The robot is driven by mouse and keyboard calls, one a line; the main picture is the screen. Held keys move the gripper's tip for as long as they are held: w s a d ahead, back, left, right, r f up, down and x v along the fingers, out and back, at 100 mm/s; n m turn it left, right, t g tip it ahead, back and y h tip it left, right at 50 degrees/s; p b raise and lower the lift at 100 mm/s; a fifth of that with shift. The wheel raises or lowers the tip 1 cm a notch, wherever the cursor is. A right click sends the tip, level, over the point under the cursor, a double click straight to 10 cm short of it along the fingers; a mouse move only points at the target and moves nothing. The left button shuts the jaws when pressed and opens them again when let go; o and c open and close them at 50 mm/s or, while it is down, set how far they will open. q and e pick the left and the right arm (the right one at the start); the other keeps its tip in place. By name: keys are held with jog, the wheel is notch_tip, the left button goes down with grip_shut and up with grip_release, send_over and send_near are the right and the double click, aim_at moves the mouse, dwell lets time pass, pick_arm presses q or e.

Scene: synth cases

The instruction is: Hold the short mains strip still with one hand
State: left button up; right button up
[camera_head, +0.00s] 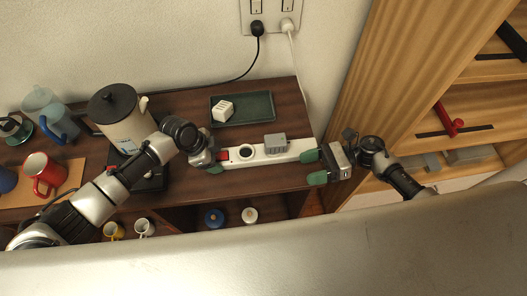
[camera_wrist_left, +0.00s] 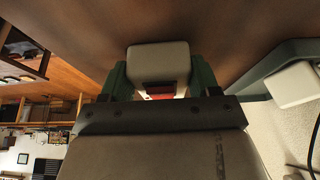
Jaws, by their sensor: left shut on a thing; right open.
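The short mains strip (camera_head: 262,158) is white and lies on the dark wooden top. It has a red switch at its left end, an open round socket beside it and a grey plug (camera_head: 275,143) further right. My left gripper (camera_head: 212,159) is shut on the strip's left end. In the left wrist view the strip's end (camera_wrist_left: 158,60) sits between the green fingers, with the red switch close to the palm. My right gripper (camera_head: 314,167) is open, near the strip's right end, with nothing seen between its fingers. Whether it touches the strip I cannot tell.
A green tray (camera_head: 248,118) with a white multi-socket block (camera_head: 223,111) lies behind the strip. A kettle (camera_head: 118,112), a jug (camera_head: 44,107) and a red mug (camera_head: 43,173) stand left. Cords run from the wall socket (camera_head: 272,14). A wooden shelf unit (camera_head: 385,70) stands right.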

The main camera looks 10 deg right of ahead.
aim_at(277, 139)
jog(key=w+r+n+h, duration=0.1)
jog(key=w, duration=0.1)
jog(key=w+r+h, duration=0.1)
jog(key=w+r, duration=0.1)
jog(key=w, duration=0.1)
jog(key=w+r+n+h, duration=0.1)
jog(key=w+h, duration=0.1)
jog(key=w, duration=0.1)
jog(key=shift+w+r+n+t, duration=0.15)
jog(key=shift+r+n+t, duration=0.15)
jog(key=shift+r+t, duration=0.1)
jog(key=shift+w+a, duration=0.1)
jog(key=shift+w, duration=0.05)
jog(key=shift+x, duration=4.4)
jog(key=shift+f, duration=0.2)
jog(key=c, duration=0.9)
jog(key=shift+r, duration=1.95)
jog(key=shift+c, duration=0.2)
